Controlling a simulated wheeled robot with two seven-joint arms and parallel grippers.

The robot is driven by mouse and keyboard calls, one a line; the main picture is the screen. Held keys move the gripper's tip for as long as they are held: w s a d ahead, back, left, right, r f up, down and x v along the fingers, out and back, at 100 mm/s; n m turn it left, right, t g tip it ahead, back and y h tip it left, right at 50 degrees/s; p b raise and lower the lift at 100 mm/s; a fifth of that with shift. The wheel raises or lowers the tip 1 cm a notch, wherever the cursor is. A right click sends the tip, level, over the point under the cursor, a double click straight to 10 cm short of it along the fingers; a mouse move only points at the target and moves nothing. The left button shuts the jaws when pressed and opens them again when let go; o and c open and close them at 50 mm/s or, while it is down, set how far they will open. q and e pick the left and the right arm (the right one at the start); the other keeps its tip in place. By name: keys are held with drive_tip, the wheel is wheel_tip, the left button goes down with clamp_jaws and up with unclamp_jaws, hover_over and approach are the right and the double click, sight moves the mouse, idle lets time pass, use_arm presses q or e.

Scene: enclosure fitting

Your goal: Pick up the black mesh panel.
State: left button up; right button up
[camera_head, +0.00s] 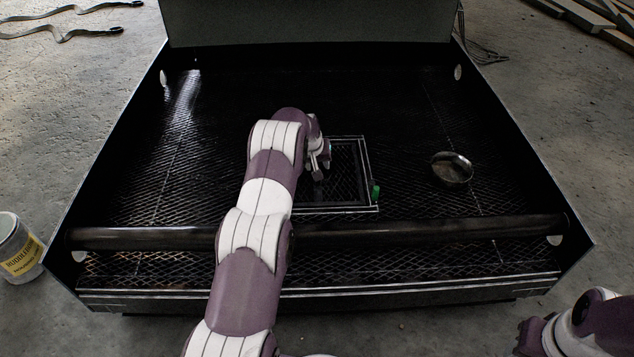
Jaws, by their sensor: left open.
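The black mesh panel (349,190) lies on the mesh floor of the large black enclosure, near its middle. It is a square frame with light edges, and its left part is hidden behind my left arm. A small green piece (375,192) sits at its right edge. My left gripper (319,172) is open and points down over the panel's upper left part. Its fingers are small and dark here, and I cannot tell whether they touch the panel. My right arm shows at the bottom right, outside the enclosure; its gripper's fingers cannot be made out.
A round metal dish (452,168) stands on the enclosure floor (200,180) right of the panel. A dark bar (420,232) crosses the enclosure's front, under my left arm. A labelled can (18,250) stands outside at left. Straps (60,32) lie at the far left, planks (590,18) far right.

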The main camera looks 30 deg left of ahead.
use_arm(q)
clamp_jaws()
idle(1.4)
drive_tip(key=shift+w+r, duration=0.1)
drive_tip(key=shift+r, duration=0.05)
